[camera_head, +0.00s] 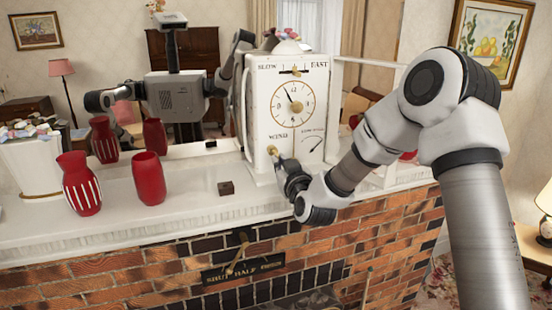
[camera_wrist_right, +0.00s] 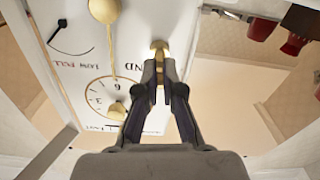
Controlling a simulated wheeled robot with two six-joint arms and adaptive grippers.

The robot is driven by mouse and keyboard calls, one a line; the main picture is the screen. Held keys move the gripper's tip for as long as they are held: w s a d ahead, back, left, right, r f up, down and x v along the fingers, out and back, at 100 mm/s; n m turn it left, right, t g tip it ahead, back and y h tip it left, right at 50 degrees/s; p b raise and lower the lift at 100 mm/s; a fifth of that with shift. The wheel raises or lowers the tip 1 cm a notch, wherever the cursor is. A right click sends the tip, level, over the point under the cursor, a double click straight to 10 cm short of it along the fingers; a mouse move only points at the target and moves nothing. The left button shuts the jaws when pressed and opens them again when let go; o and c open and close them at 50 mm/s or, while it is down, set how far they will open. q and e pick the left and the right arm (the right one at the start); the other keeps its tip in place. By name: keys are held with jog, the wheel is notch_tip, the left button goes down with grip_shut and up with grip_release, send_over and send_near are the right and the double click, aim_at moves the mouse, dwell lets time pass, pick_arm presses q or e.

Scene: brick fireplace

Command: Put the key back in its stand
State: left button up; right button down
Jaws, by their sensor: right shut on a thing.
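The brass key (camera_wrist_right: 160,46) is at the face of the white clock (camera_head: 258,110), beside the "WIND" lettering. It also shows as a small brass end in the head view (camera_head: 272,150). My right gripper (camera_wrist_right: 160,68) is shut on the key, with its fingertips close to the clock face. How deep the key sits in the clock is hidden. A small dark brown block (camera_head: 226,188), which looks like the stand, is on the mantel left of the clock. My left gripper is out of view.
Two red vases (camera_head: 82,185) (camera_head: 149,180) stand on the white mantel (camera_head: 190,205), left of the block. A white planter (camera_head: 32,165) is at the far left. A mirror behind reflects me and the room. A brass lever (camera_head: 240,250) is on the brick front below.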

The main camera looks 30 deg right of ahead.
jog(key=shift+s, duration=0.15)
jog(key=shift+s+a, duration=0.15)
jog(key=shift+s, duration=0.25)
jog(key=shift+s+a, duration=0.1)
jog(key=shift+s, duration=0.2)
jog(key=shift+s+a, duration=0.1)
jog(key=shift+s, duration=0.2)
jog(key=shift+s+b, duration=0.25)
jog(key=shift+b, duration=0.05)
jog(key=shift+s+a, duration=0.15)
jog(key=shift+s, duration=0.3)
